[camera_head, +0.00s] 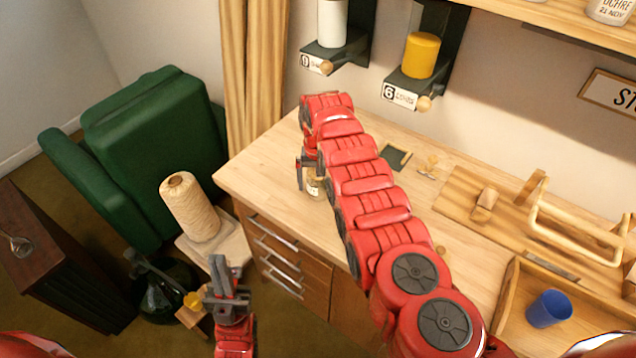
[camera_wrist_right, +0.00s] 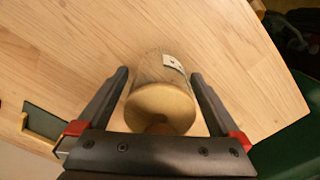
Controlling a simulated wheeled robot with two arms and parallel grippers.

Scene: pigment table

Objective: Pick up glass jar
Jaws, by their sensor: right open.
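The glass jar (camera_wrist_right: 158,70) stands on the wooden table, with a pale tan lid (camera_wrist_right: 160,108) and a small white label on its clear side. In the head view the jar (camera_head: 314,188) shows only in part, near the table's left end. My right gripper (camera_wrist_right: 160,80) is open, with one dark finger on each side of the jar. I cannot tell whether either finger touches it. In the head view the right gripper (camera_head: 306,172) is partly hidden by my arm. My left gripper (camera_head: 224,268) is low in front of the table, away from the jar; its jaws are unclear.
A dark green square (camera_head: 395,157) and a small tan piece lie right of the arm. A wooden tray (camera_head: 500,300) holds a blue cup (camera_head: 549,308). Wall holders carry a white and a yellow container (camera_head: 421,55). A spool (camera_head: 190,207) and green armchair (camera_head: 150,150) stand left.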

